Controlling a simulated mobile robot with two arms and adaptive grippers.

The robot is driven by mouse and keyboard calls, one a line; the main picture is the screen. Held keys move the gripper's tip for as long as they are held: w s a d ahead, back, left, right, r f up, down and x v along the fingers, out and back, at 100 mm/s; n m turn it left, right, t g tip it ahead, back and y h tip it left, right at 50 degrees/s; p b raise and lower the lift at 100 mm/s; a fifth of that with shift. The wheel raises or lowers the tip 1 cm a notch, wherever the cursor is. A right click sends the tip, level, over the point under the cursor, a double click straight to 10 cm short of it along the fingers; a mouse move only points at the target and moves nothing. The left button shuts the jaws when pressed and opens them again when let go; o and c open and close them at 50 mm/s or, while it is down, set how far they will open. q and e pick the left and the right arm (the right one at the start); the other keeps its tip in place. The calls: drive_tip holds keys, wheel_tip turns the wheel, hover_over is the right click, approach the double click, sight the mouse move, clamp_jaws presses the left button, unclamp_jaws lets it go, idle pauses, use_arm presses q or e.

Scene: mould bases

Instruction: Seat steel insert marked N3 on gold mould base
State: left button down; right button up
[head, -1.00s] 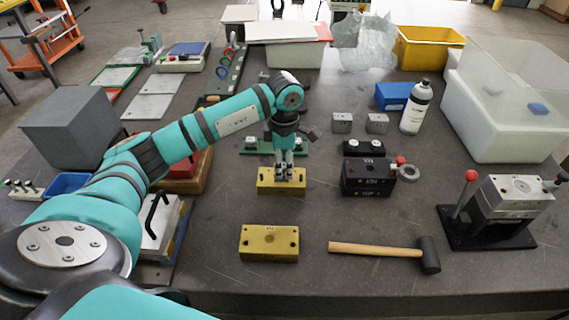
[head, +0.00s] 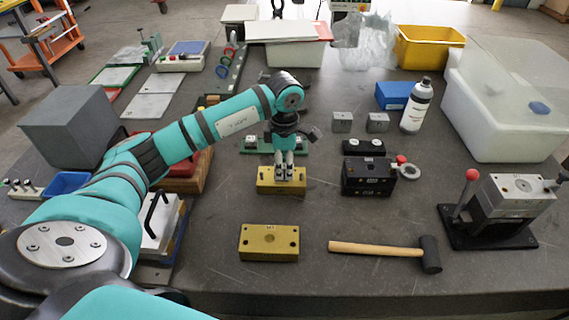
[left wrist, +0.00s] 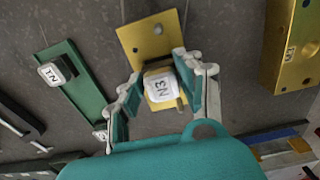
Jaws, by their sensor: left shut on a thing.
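The steel insert marked N3 (left wrist: 160,88) is between the fingers of my left gripper (left wrist: 158,78), which is shut on it. The far gold mould base (left wrist: 146,42) is directly under the insert; I cannot tell whether the insert touches it. In the head view my left gripper (head: 284,176) points down over this far gold base (head: 266,187), and the fingers hide most of the insert. A second gold base (head: 268,243) lies nearer the front edge; a gold block at the right of the left wrist view (left wrist: 286,62) bears a mark that seems to read N3. My right gripper is not seen.
A green rack (head: 262,152) with other inserts stands behind the far gold base. Black blocks (head: 366,178) stand to its right. A mallet (head: 380,249) lies in front, and a press (head: 508,204) stands at the right. The table between them is clear.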

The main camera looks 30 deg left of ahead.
use_arm(q)
drive_tip(key=shift+f+b, duration=0.6)
drive_tip(key=shift+f, duration=0.2)
idle(0.4)
drive_tip(key=c, duration=0.8)
unclamp_jaws()
drive_tip(key=shift+o, duration=0.2)
